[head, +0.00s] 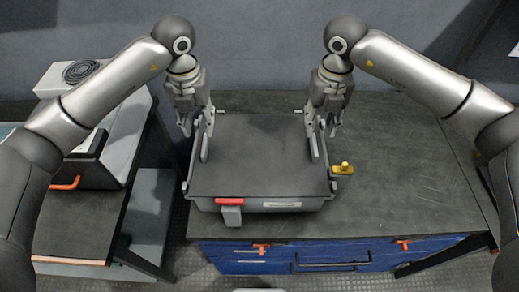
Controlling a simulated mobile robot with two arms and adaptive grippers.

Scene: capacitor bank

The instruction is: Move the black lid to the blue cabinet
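The black lid (262,155) is a wide, flat dark panel. It lies level on a grey case whose front (283,204) shows below it, with a red latch (230,201) at the front left. The case rests on the left part of the dark top of the blue cabinet (330,255). My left gripper (196,135) is at the lid's left edge, and my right gripper (322,135) is at its right edge. Both point down, with fingers either side of the edges. Whether they clamp the lid is unclear.
A yellow knob (342,169) sticks out at the case's right. The cabinet top (410,160) is clear to the right. On the left stand another bench (85,222) and a light grey unit with a coiled black cable (80,70). A wall closes the back.

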